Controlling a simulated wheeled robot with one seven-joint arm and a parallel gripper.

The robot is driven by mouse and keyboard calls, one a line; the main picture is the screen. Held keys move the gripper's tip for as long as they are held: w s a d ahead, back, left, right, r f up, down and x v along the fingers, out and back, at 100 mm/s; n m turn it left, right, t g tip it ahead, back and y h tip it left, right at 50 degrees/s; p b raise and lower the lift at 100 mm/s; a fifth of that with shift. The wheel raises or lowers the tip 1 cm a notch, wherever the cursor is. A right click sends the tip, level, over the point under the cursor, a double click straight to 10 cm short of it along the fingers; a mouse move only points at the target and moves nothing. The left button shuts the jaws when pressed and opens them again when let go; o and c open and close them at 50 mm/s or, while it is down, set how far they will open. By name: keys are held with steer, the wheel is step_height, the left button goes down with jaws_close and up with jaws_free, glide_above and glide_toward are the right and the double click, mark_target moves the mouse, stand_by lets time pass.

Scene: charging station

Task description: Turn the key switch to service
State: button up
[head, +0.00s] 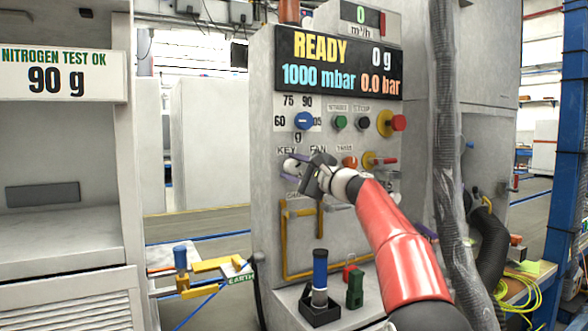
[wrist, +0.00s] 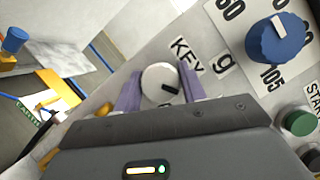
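The key switch (wrist: 160,82) is a round white piece with a short dark bar on its face, under the KEY label, in the wrist view. My gripper (wrist: 160,72) has its two purple fingers apart, one on each side of the switch. The fingers look very close to its sides; I cannot tell if they touch. In the head view my gripper (head: 293,168) is at the panel just below the KEY label and hides most of the switch. The position words around the switch are mostly hidden.
A blue dial (head: 304,121) sits above the key switch, with a green button (head: 340,122) and a black button (head: 363,123) to its right. A red-and-yellow knob (head: 397,123) is farther right. A yellow rail (head: 284,240) and a blue-handled tool (head: 320,275) are below.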

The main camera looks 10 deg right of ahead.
steer(key=o, duration=0.4)
steer(key=b+v, duration=0.3)
steer(key=v, duration=0.4)
steer(key=shift+s+d, duration=0.25)
steer(key=shift+s, duration=0.05)
